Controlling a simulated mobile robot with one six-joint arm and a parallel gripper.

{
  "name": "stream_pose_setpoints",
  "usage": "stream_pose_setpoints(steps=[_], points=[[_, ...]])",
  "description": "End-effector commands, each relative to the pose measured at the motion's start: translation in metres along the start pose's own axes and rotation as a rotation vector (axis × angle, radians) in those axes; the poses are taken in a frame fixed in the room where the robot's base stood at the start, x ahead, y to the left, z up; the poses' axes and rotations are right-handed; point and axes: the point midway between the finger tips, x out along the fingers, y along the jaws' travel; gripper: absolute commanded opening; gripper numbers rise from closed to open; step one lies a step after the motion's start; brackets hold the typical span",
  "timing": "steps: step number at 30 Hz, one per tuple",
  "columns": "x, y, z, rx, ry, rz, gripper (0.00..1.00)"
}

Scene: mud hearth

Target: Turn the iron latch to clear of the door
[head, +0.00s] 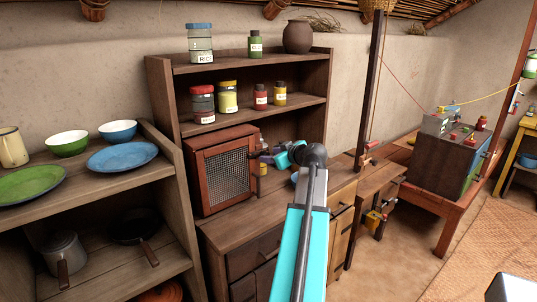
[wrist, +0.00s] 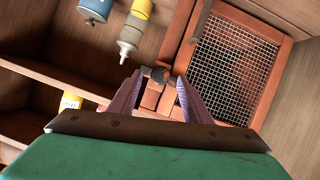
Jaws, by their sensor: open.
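The red-brown cabinet (head: 224,172) with a wire-mesh door stands on the wooden counter in the head view. The mesh door (wrist: 238,68) fills the right of the wrist view and looks shut. A small dark piece that looks like the iron latch (wrist: 161,74) is at the door's edge, between the tips of my gripper (wrist: 158,82). I cannot tell whether the fingers touch it. My gripper (head: 267,157) is open, its two purple-grey fingers apart at the cabinet's right front edge. In the head view my arm and gripper hide the latch.
Shelves above hold several jars, including a red-lidded jar (head: 202,104), and a dark pot (head: 298,37). A yellow bottle (wrist: 130,38) is near the cabinet in the wrist view. A left shelf holds bowls and a blue plate (head: 122,157). A dark post (head: 369,80) stands right of the counter.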

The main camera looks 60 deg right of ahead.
Motion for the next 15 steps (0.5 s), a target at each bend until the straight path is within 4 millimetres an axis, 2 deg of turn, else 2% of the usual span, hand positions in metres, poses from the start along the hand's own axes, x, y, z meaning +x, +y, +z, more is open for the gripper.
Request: stream_pose_setpoints(steps=[6,15], points=[[0.019,0.000,-0.001,0.000,-0.001,-0.001,0.45],[0.023,-0.001,0.000,-0.001,0.000,-0.001,0.45]])
